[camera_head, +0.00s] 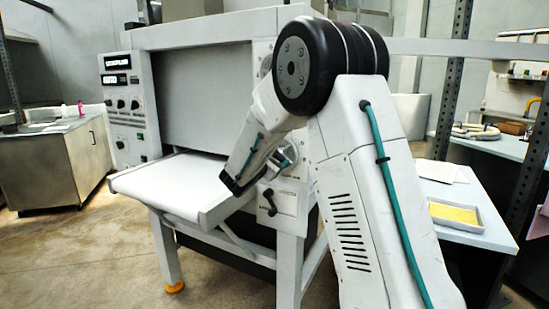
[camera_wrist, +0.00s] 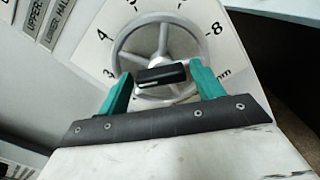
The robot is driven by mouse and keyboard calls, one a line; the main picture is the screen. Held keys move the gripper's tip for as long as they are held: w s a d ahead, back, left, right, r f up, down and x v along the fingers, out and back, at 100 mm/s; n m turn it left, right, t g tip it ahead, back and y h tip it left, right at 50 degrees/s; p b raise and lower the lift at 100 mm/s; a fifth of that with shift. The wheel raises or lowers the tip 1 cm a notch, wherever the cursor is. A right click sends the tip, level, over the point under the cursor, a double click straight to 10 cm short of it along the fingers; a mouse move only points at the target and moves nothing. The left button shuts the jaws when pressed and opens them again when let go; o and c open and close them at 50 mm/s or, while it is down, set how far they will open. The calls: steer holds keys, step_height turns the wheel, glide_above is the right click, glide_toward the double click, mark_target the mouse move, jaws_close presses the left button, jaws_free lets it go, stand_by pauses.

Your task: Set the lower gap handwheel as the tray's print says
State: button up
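A grey spoked handwheel (camera_wrist: 160,28) fills the upper middle of the wrist view, in front of a white dial (camera_wrist: 95,50) with printed numbers; 3, 4 and 8 and "mm" are readable. A black bar (camera_wrist: 160,75) lies across its lower part. My gripper (camera_wrist: 160,82) has green fingers standing apart, one on each side of the bar; I cannot tell whether they touch it. In the head view my arm hides most of this spot. The tray (camera_head: 478,226) with a yellow sheet lies at right; no print on it is readable.
The sheeter (camera_head: 200,28) has a white feed table (camera_head: 165,185) at its front and a control panel (camera_head: 128,105) at left. A small crank (camera_head: 267,200) sits below my arm. Label plates (camera_wrist: 58,22) with "UPPER" and "LOWER" show left of the dial.

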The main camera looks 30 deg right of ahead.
steer(key=c, duration=0.6)
steer(key=shift+m, duration=0.3)
steer(key=m, duration=0.3)
steer(key=shift+f+m, duration=0.15)
steer(key=shift+m, duration=1.95)
steer(key=o, duration=1)
steer(key=shift+s, duration=0.1)
steer(key=shift+c, duration=0.2)
